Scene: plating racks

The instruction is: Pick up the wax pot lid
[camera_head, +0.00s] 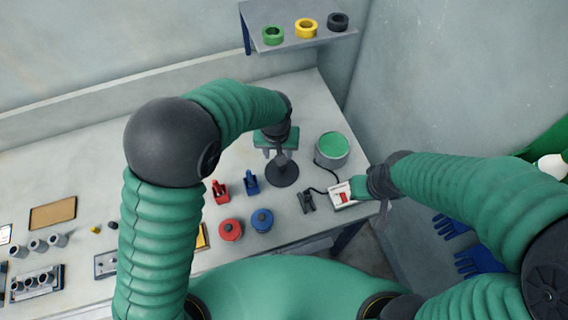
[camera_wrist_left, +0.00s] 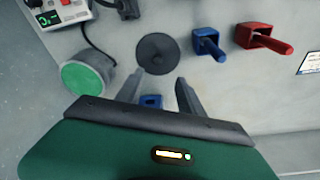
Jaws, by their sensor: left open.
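The wax pot (camera_head: 332,149) is a grey can with a green top, at the back right of the table. It also shows in the left wrist view (camera_wrist_left: 83,79). A dark round disc that looks like the wax pot lid (camera_head: 283,176) lies flat on the table left of the pot. In the left wrist view the disc (camera_wrist_left: 157,53) lies just beyond the fingers. My left gripper (camera_head: 280,157) is open and empty above the disc, covering part of it. Its two fingers (camera_wrist_left: 158,90) stand apart. My right gripper (camera_head: 376,188) is beside the white control box; its fingers are mostly hidden.
The white control box (camera_head: 342,195) with a black cable sits at the table's right edge. Red (camera_head: 220,192) and blue (camera_head: 251,182) handled blocks stand left of the disc. Red (camera_head: 230,230) and blue (camera_head: 262,220) round pieces lie in front. A shelf (camera_head: 295,33) with rings hangs behind.

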